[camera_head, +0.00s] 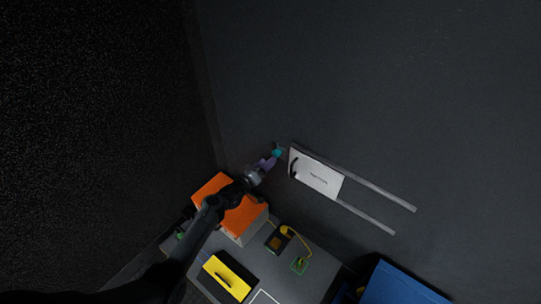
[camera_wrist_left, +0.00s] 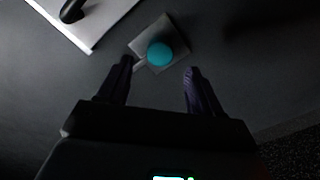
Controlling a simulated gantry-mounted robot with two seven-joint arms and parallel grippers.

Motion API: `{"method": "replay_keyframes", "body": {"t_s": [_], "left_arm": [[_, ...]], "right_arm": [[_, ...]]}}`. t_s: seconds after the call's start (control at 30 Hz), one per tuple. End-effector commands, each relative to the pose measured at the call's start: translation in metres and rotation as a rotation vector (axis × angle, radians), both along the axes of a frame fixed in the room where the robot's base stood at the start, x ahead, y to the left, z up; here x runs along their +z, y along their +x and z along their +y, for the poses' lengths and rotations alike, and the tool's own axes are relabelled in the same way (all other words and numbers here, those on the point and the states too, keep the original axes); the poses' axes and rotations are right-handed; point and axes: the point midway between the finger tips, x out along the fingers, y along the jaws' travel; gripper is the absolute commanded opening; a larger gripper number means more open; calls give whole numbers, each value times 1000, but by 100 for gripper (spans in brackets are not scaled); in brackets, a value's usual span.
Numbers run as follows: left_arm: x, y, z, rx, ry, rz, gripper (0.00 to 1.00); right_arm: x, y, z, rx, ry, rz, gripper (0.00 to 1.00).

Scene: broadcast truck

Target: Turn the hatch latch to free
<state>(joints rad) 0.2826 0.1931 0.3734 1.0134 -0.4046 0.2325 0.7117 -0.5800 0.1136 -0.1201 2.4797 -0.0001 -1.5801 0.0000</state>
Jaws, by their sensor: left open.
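The hatch latch shows as a small teal knob (camera_head: 277,152) on the dark wall, just left of the white hatch panel (camera_head: 318,175). In the left wrist view the round teal knob (camera_wrist_left: 160,54) sits on a square grey plate (camera_wrist_left: 178,32), with a thin light bar at its lower left. My left gripper (camera_head: 269,162) is close to the knob. In the left wrist view its two dark fingers (camera_wrist_left: 160,80) are open, with the knob just beyond the tips, between their lines. Nothing is between the fingers. My right gripper is not in view.
The hatch panel has a black handle (camera_head: 294,167) and runs between two grey rails (camera_head: 370,184). Below are an orange-topped box (camera_head: 212,187), a yellow case (camera_head: 228,277), a green board (camera_head: 299,265) and a blue box (camera_head: 400,286). The wall above the latch is clear.

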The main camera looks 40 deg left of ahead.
Motion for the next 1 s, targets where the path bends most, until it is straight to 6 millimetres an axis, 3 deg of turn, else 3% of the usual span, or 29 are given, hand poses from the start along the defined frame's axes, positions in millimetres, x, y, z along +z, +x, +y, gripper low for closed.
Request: {"method": "replay_keyframes", "body": {"t_s": [0.2, 0.4, 1.0], "left_arm": [[2, -36, -1, 1, -1, 2, 65], [1, -54, -1, 1, -1, 1, 65], [-3, -61, -1, 0, -1, 7, 65]], "right_arm": [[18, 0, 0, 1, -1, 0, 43], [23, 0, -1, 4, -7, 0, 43], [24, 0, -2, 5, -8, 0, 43]]}}
